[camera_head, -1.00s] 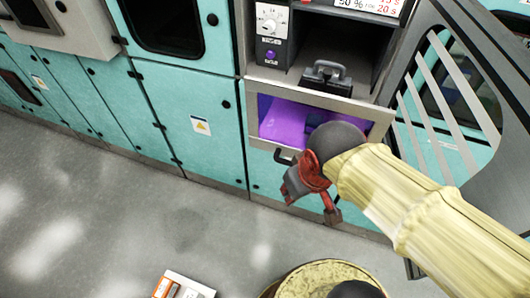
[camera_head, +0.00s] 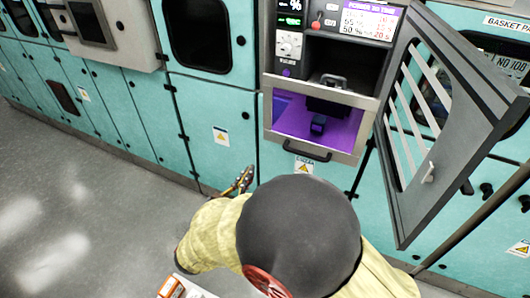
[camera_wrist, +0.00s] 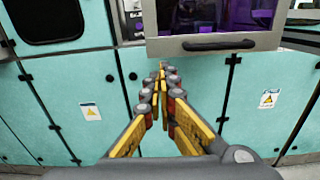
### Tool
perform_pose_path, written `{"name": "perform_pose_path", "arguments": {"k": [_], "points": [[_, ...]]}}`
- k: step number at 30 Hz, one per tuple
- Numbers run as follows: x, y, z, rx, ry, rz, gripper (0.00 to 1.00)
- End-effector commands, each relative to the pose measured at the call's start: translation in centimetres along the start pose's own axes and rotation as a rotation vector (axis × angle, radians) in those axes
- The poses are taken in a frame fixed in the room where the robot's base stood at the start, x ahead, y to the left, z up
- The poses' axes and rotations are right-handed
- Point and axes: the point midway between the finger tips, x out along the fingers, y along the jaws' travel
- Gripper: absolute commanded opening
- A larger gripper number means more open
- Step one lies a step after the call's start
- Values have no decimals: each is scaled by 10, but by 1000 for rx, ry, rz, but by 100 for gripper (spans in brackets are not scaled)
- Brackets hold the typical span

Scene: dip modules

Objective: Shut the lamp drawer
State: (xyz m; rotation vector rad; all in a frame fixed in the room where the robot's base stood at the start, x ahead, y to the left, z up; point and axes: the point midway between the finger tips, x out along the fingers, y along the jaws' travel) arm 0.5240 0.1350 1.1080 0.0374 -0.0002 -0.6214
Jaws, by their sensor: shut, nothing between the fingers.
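The lamp drawer (camera_head: 346,157) is the purple-lit box low in the grey unit, with a pale front frame and a dark bar handle (camera_head: 307,152). Purple light and a small dark object show inside. It seems to stand out from the cabinet, but how far is hard to tell. In the wrist view its front (camera_wrist: 163,46) and handle (camera_wrist: 218,45) fill the top right. My gripper (camera_wrist: 163,68) is shut and empty, its fingertips below and left of the handle, apart from it. In the head view my gripper (camera_head: 244,178) shows left of and below the drawer; my arm hides the floor in front.
A grey slatted door (camera_head: 425,130) stands open right of the drawer. A dark handled block (camera_head: 333,82) sits in the bay above. Teal cabinets (camera_head: 215,120) line the wall. A white and orange item (camera_head: 178,289) lies at the bottom edge. The floor at left is clear.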

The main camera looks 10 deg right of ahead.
Motion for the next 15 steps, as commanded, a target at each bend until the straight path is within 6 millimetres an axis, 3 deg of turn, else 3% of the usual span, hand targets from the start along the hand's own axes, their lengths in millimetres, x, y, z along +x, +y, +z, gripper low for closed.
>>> {"name": "perform_pose_path", "arguments": {"k": [8,15], "points": [[22,-3,4,-35,-16,-9,0],[69,-4,3,-34,-14,-12,0]]}}
